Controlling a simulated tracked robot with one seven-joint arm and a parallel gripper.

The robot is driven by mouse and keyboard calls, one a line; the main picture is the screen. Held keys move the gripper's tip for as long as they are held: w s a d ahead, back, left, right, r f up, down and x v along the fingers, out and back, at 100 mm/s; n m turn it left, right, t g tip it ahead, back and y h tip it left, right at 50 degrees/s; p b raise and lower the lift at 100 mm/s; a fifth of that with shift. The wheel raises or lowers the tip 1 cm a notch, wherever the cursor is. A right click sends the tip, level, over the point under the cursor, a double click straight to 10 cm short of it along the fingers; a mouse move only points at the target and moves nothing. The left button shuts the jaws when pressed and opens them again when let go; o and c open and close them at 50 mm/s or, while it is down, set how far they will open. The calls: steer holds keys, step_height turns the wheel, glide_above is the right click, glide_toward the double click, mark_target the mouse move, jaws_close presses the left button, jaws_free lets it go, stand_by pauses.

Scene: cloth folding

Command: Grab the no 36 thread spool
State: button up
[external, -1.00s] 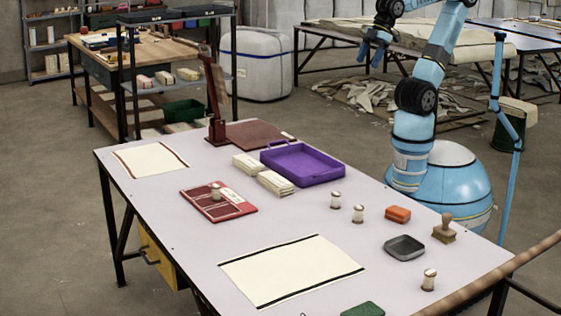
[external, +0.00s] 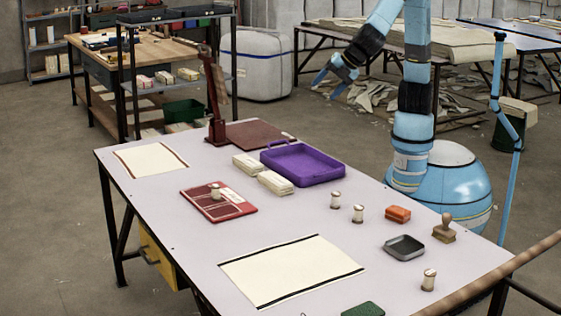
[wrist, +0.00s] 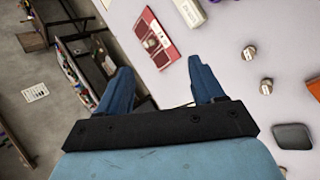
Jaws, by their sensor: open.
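Several small pale thread spools stand on the table; I cannot read any number on them. Two stand side by side right of centre, a left one (external: 336,200) and a right one (external: 358,213); two also show in the wrist view, an upper one (wrist: 249,52) and a lower one (wrist: 266,86). Another spool (external: 216,191) stands on the red board (external: 235,206), and one (external: 429,280) is near the right front edge. My gripper (external: 327,88) is high above and beyond the table's far side, open and empty. Its spread fingers (wrist: 160,68) show in the wrist view.
The table (external: 180,235) also holds a purple tray (external: 322,176), cloth bundles (external: 275,183), an orange block (external: 398,214), a grey dish (external: 404,248), a wooden stamp (external: 445,228) and a cream cloth (external: 290,270). A dark red upright press (external: 216,130) rises at the back.

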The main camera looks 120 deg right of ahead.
steer(key=w+a+f+n+t+h, duration=0.1)
steer(key=w+a+f+n+t, duration=0.1)
steer(key=w+a+f+n, duration=0.3)
steer(key=w+a+n+t+h, duration=0.1)
steer(key=w+a, duration=0.2)
steer(key=a, duration=0.4)
steer(key=n+t+y, duration=0.9)
steer(key=n+y, duration=0.3)
steer(key=n, duration=0.9)
glide_above(434, 270)
steer(key=v, duration=0.6)
step_height(434, 270, down, 23)
step_height(434, 270, down, 7)
steer(key=shift+d+f, duration=0.15)
steer(key=shift+f, duration=0.1)
steer(key=shift+w+r, duration=0.15)
steer(key=shift+w, duration=0.2)
steer(key=shift+x, duration=3.45)
